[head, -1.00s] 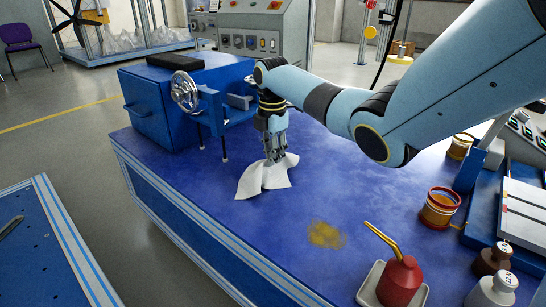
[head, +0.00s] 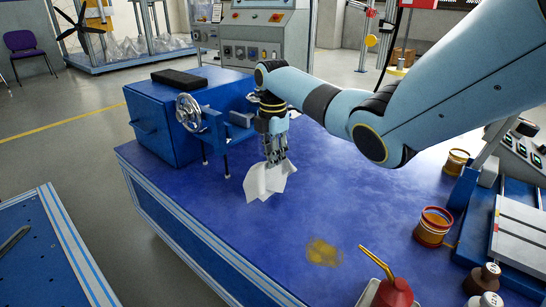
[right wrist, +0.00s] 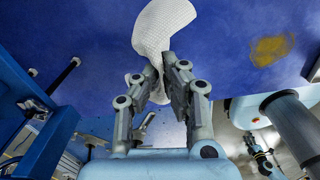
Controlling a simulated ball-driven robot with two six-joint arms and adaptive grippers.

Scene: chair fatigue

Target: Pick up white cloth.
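The white cloth (head: 268,182) hangs bunched from my right gripper (head: 276,160) in the head view, above the blue table top. In the right wrist view the cloth (right wrist: 165,28) shows beyond the fingertips of the right gripper (right wrist: 166,62), which are closed together on a fold of it. Part of the cloth is hidden behind the fingers. My left gripper is in neither view.
A blue machine with a handwheel (head: 188,112) stands just left of the gripper. A yellow-brown stain (head: 323,252) lies on the blue table (head: 350,200). A red oil can (head: 392,293), tins (head: 433,227) and weights (head: 484,279) stand at the right. The table's middle is clear.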

